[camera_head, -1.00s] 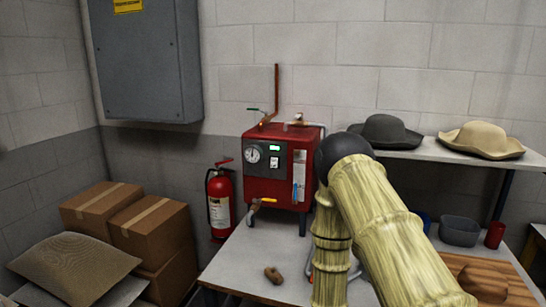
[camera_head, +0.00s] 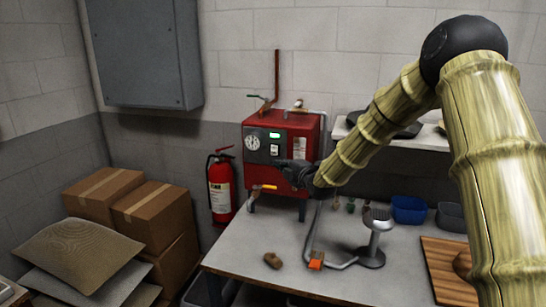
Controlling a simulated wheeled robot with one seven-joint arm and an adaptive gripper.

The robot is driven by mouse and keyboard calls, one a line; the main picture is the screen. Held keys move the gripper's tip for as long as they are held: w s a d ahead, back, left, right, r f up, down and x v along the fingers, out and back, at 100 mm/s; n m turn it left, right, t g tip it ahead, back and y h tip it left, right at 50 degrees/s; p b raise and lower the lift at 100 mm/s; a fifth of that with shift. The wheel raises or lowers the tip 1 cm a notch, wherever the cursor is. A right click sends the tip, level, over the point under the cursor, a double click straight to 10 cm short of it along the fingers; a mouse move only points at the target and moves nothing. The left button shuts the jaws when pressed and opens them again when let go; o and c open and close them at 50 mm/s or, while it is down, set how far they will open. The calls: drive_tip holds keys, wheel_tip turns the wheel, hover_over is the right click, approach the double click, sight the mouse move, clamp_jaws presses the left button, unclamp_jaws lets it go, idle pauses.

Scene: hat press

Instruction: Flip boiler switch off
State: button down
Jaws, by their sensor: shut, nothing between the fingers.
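My black gripper (camera_head: 284,167) is shut and empty in front of the boiler's lower right front, just below the panel. Whether it touches the boiler cannot be told. My gripper and wrist hide part of that front.
A fire extinguisher (camera_head: 221,186) stands left of the table. An orange-handled valve (camera_head: 264,187) sticks out below the boiler.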

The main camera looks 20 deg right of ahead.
drive_tip(key=p, duration=0.5)
approach(273, 155)
drive_tip(key=w+a+r, duration=0.1)
drive_tip(key=w+a, duration=0.2)
drive_tip(key=a, duration=0.2)
drive_tip(key=shift+w+d+f+p, duration=0.1)
drive_tip(key=shift+w+d+p, duration=0.35)
drive_tip(key=shift+w, duration=0.35)
drive_tip(key=shift+w+d+f+p, duration=0.1)
drive_tip(key=shift+w+d+p, duration=0.25)
drive_tip(key=shift+w+d, duration=0.35)
drive_tip(key=shift+w+a+f, duration=0.15)
drive_tip(key=shift+a, duration=0.05)
